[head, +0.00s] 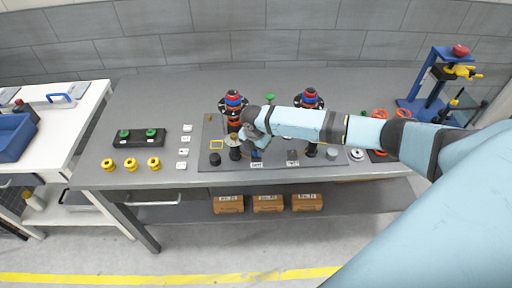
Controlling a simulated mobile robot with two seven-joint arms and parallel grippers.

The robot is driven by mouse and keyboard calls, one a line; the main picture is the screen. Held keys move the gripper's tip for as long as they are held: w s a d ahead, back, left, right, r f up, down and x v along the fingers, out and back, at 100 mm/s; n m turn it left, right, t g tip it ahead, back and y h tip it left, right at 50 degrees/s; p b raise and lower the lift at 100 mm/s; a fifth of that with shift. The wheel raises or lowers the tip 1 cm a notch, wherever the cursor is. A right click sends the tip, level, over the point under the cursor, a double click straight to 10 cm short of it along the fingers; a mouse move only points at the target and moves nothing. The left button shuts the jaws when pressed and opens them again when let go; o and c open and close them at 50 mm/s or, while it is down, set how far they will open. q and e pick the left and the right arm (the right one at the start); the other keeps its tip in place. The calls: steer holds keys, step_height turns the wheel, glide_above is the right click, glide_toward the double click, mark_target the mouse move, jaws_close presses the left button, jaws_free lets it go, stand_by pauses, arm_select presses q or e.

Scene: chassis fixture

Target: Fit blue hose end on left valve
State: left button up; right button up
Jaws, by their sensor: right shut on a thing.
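The left valve (234,104) is an upright stack with black, red, blue and orange parts on the grey plate (225,164). My right gripper (243,137) is beside its lower part, with the arm coming in from the right. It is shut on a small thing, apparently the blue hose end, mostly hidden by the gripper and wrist. A dark blue bit (257,154) shows just below the wrist. I cannot tell whether the hose end touches the valve. A similar right valve (309,97) stands behind my forearm, partly covered. My left gripper is not in view.
Boxes (268,203) lie on the shelf below.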

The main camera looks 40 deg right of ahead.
steer(key=shift+s+f, duration=0.25)
steer(key=o, duration=1)
steer(key=shift+w+r+p, duration=0.1)
steer(key=shift+r+p, duration=0.75)
steer(key=shift+r, duration=0.55)
steer(key=shift+w+r, duration=0.1)
steer(key=shift+r, duration=2.15)
